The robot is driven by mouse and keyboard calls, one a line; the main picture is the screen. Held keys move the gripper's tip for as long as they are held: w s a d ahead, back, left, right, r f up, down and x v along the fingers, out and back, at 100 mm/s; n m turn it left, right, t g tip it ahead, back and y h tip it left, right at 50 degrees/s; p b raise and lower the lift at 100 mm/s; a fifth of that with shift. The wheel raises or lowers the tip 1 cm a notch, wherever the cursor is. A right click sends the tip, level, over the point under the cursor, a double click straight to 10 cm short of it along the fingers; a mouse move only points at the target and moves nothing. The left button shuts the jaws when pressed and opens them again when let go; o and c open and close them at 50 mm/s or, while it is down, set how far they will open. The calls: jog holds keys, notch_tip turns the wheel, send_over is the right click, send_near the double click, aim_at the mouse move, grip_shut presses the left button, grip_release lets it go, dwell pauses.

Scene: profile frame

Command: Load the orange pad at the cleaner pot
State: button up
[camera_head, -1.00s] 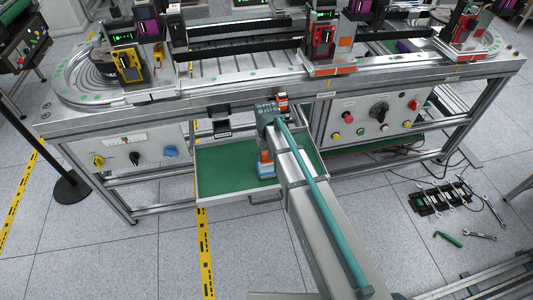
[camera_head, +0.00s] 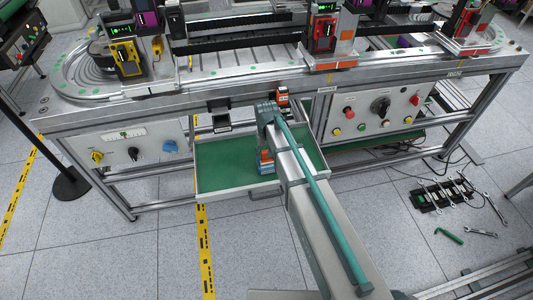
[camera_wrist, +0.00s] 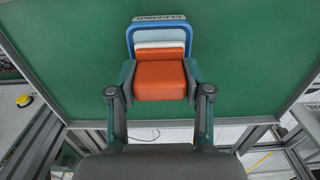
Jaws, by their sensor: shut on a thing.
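My gripper (camera_wrist: 160,84) is shut on the orange pad (camera_wrist: 160,82), with one finger against each side. The cleaner pot (camera_wrist: 158,30) has a blue rim, a white inner part and a label reading roughly "CLEANER". It lies directly beyond the pad in the wrist view, over the drawer's green floor. The pad overlaps the pot's near part, so I cannot tell whether they touch. In the head view the pot (camera_head: 266,172) shows small beside my forearm, which hides most of the gripper and the pad.
The open drawer (camera_head: 245,191) has a green floor, mostly bare, with raised pale walls around it. The conveyor bench (camera_head: 200,95) stands above and behind it. Control panels (camera_head: 370,115) flank the drawer. Tools (camera_head: 443,195) lie on the floor at the right.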

aim_at(267, 150)
jog(key=shift+f, duration=0.65)
dwell(1.5)
jog(key=shift+r, duration=0.15)
jog(key=shift+r+p, duration=2.1)
jog(key=shift+r, duration=1.35)
